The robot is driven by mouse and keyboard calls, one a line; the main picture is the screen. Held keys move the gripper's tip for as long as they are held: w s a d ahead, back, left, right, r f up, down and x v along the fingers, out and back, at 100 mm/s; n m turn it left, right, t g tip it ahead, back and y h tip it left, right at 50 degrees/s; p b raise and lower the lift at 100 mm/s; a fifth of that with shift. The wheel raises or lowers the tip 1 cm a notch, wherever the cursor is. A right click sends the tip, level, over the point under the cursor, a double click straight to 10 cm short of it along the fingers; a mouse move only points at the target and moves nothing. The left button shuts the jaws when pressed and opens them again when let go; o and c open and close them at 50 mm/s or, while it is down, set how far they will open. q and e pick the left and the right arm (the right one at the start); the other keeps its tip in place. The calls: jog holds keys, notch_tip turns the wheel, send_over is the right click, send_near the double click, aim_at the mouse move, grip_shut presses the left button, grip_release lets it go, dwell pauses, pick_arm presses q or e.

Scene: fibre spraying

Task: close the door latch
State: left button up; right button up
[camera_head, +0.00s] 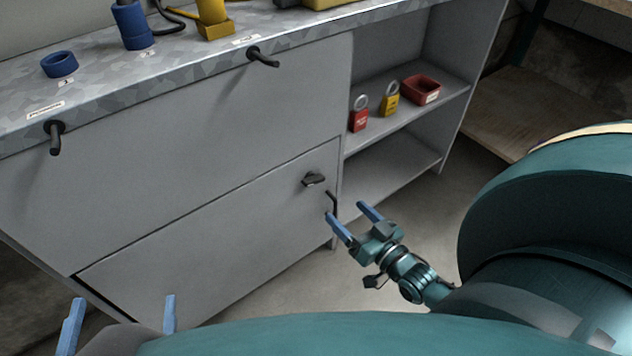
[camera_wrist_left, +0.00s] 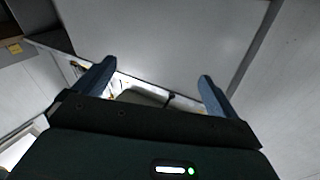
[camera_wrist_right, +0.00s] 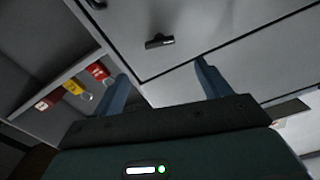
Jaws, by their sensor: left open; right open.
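The grey lower door (camera_head: 215,235) of the cabinet carries a dark latch knob (camera_head: 314,179) near its upper right corner; the knob also shows in the right wrist view (camera_wrist_right: 160,41). A thin black hook-like latch piece (camera_head: 332,202) sits at the door's right edge. The door lies nearly flush; a dark line shows along its left edge. My right gripper (camera_head: 347,210) is open and empty, close to the hook-like piece in the picture; contact cannot be told. My left gripper (camera_head: 121,312) is open and empty at lower left, in front of the cabinet.
Two black handles (camera_head: 263,57) (camera_head: 55,137) stick out below the worktop. Right of the door, open shelves hold a red padlock (camera_head: 359,119), a yellow padlock (camera_head: 390,99) and a red bin (camera_head: 421,90). A blue ring (camera_head: 59,65) lies on the worktop. Floor right of the cabinet is clear.

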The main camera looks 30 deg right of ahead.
aim_at(317, 182)
jog(key=w+b, duration=0.1)
jog(key=w, duration=0.5)
jog(key=w+b, duration=0.1)
jog(key=w, duration=0.3)
jog(key=shift+a+b, duration=0.3)
jog(key=shift+a, duration=0.1)
pick_arm(q)
jog(key=shift+d+m+t+h, duration=0.3)
jog(key=shift+d+t+h, duration=0.15)
jog(key=shift+h, duration=0.25)
pick_arm(e)
jog(key=shift+w, duration=0.6)
jog(key=shift+c, duration=0.3)
